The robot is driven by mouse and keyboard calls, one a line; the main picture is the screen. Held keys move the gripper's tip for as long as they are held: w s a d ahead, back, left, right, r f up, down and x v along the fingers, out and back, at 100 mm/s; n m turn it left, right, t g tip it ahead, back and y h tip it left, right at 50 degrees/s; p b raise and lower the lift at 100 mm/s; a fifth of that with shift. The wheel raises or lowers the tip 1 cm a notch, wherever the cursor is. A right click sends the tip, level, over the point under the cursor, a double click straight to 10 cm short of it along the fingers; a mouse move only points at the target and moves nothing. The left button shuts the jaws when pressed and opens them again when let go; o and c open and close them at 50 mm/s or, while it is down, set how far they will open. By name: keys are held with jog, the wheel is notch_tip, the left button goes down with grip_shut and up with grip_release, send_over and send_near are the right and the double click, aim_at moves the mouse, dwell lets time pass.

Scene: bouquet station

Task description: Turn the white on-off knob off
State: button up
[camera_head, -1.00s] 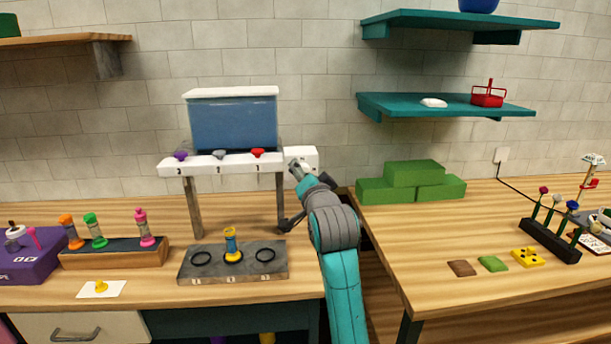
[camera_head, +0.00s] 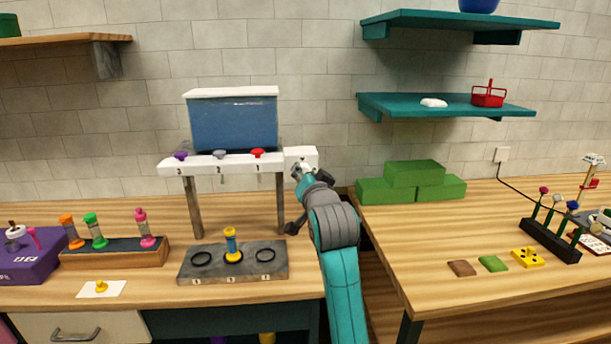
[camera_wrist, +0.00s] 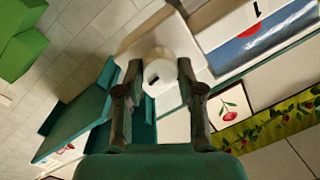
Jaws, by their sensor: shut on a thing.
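The white on-off knob (camera_wrist: 162,68) is round with a short dark mark on its face. It sits on the white housing (camera_head: 300,153) at the right end of the dispenser's rail. My gripper (camera_wrist: 160,68) has one finger on each side of the knob and is shut on it. In the head view my gripper (camera_head: 299,172) is at the front of the housing, and the knob cannot be made out there. The housing's corner also shows behind the knob in the wrist view (camera_wrist: 195,50).
The blue tank (camera_head: 234,123) stands above the rail with purple, grey and red taps. The dark tray (camera_head: 268,262) with a yellow-topped vial is below. Green blocks (camera_head: 413,182) lie to the right. Teal shelves (camera_head: 445,106) hang at upper right.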

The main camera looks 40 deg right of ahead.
jog(key=shift+w+a+n+g+h, duration=0.1)
jog(key=shift+n+g+h, duration=0.25)
jog(key=shift+n, duration=3.25)
jog(key=shift+a+n+g+h, duration=0.15)
jog(key=shift+n+g, duration=0.4)
jog(key=shift+n, duration=3.05)
jog(key=o, duration=1.1)
jog(key=shift+o, duration=0.2)
jog(key=v, duration=1.2)
